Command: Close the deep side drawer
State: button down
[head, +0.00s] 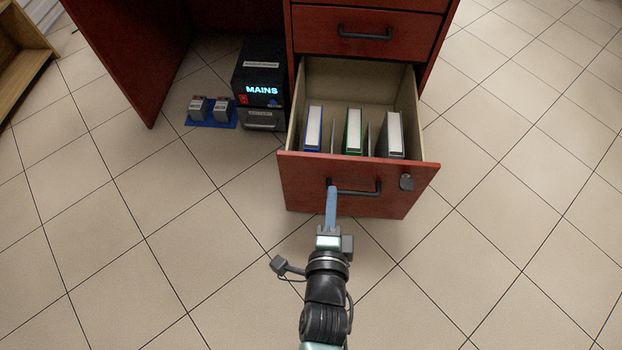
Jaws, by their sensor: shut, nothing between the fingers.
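The deep side drawer (300,192) is the bottom drawer of a red desk pedestal, and it stands pulled well out. Inside stand several binders, one blue (314,130), one green (352,132) and one grey (393,135). My gripper (332,190) is shut and empty, its blue fingers at the left end of the handle. I cannot tell whether the fingertips touch the handle or the drawer front.
A shut red drawer (365,50) sits above the deep one. Left of the pedestal, under the desk, stand a black box marked MAINS (262,75) and a blue tray (226,124) with small grey blocks. Tiled floor (480,200) is clear to the right and in front.

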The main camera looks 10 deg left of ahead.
jog(key=b, duration=0.1)
send_near(330, 162)
jog(key=shift+m+g, duration=0.3)
jog(key=shift+m, duration=0.1)
jog(key=b+x, duration=0.5)
jog(key=b, duration=0.1)
jog(key=shift+f+b, duration=0.15)
jog(key=shift+b, duration=0.15)
jog(key=shift+w+b, duration=0.3)
jog(key=shift+w, duration=0.45)
